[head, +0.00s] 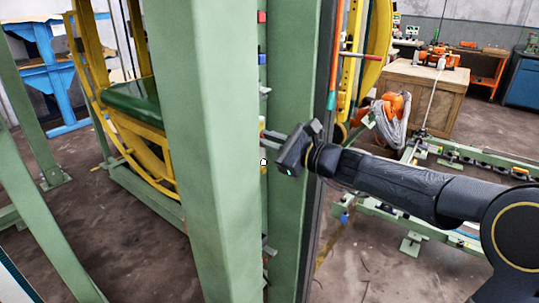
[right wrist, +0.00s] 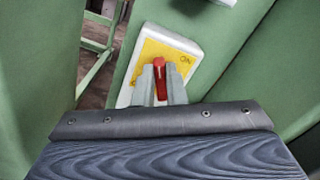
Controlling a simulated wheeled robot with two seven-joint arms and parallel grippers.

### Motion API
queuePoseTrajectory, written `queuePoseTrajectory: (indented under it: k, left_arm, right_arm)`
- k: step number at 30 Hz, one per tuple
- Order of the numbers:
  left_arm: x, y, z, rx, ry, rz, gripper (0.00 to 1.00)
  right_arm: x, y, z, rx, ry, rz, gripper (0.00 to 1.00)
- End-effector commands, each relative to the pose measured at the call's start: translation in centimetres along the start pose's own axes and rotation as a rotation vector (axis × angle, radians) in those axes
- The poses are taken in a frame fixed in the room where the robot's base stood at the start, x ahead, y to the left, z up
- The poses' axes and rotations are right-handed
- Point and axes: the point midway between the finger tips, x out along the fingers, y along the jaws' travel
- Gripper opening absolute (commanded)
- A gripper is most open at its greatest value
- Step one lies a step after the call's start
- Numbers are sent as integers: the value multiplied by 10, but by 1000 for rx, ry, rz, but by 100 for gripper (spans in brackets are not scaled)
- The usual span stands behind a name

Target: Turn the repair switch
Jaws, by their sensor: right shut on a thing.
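The repair switch (right wrist: 187,57) shows in the right wrist view as a white box with a yellow face plate, mounted on a green beam. Its red handle (right wrist: 159,70) stands out from the middle of the plate. The letters "ON" show at the upper right of the plate. My right gripper (right wrist: 160,85) is shut on the red handle, one grey finger on each side. In the head view my right gripper (head: 272,148) reaches between two green posts, and the switch is mostly hidden behind the front post. My left gripper is not in view.
A wide green post (head: 200,130) stands just left of my right gripper, and another green post (head: 292,215) stands close beside it. A yellow ring frame (head: 95,65) is at the left. A wooden crate (head: 440,100) stands at the back right.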

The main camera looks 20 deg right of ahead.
Motion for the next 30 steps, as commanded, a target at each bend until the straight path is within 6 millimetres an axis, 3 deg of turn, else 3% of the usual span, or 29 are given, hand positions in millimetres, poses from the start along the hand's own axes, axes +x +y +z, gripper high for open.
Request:
queuePoseTrajectory:
  k: [1, 12, 30]
  left_arm:
    - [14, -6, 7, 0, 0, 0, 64]
    - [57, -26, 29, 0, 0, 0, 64]
    - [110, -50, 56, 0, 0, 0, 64]
  right_arm:
    - [0, 4, -7, -49, -2, -2, 0]
    - [0, 8, -8, -400, 0, -1, 0]
    - [0, 12, -9, -918, 1, 1, 0]
